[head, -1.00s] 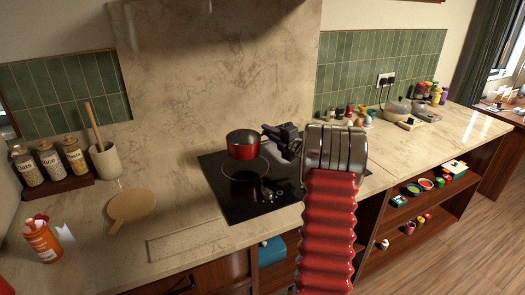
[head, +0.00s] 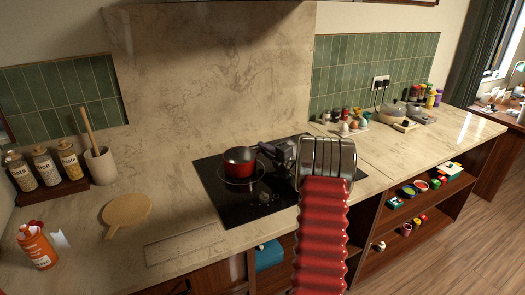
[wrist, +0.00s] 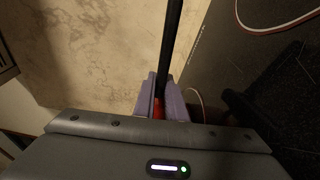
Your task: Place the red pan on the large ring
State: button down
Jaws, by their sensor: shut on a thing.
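The red pan (head: 240,161), dark inside, is level over the back part of the pale large ring (head: 243,183) on the black cooktop. I cannot tell whether its base touches the glass. My gripper (head: 271,150) is at the pan's right, shut on its dark handle. In the wrist view the handle (wrist: 171,45) runs between the two purple-grey fingers (wrist: 161,98), with a sliver of red beyond. The gripper and my red-sleeved arm hide part of the cooktop's right side.
The black cooktop (head: 222,203) is set in the marble counter. A round wooden board (head: 128,209), an orange bottle (head: 36,246), a utensil crock (head: 100,166) and several jars (head: 45,166) stand left. Small bottles and eggs (head: 345,124) stand back right.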

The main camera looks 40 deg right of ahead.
dwell(0.3)
jog(key=c, duration=1.8)
grip_release()
jog(key=s, duration=1.1)
jog(key=shift+s+a+r, duration=0.2)
jog(key=shift+a, duration=0.2)
jog(key=shift+s+a, duration=0.1)
jog(key=shift+s, duration=0.2)
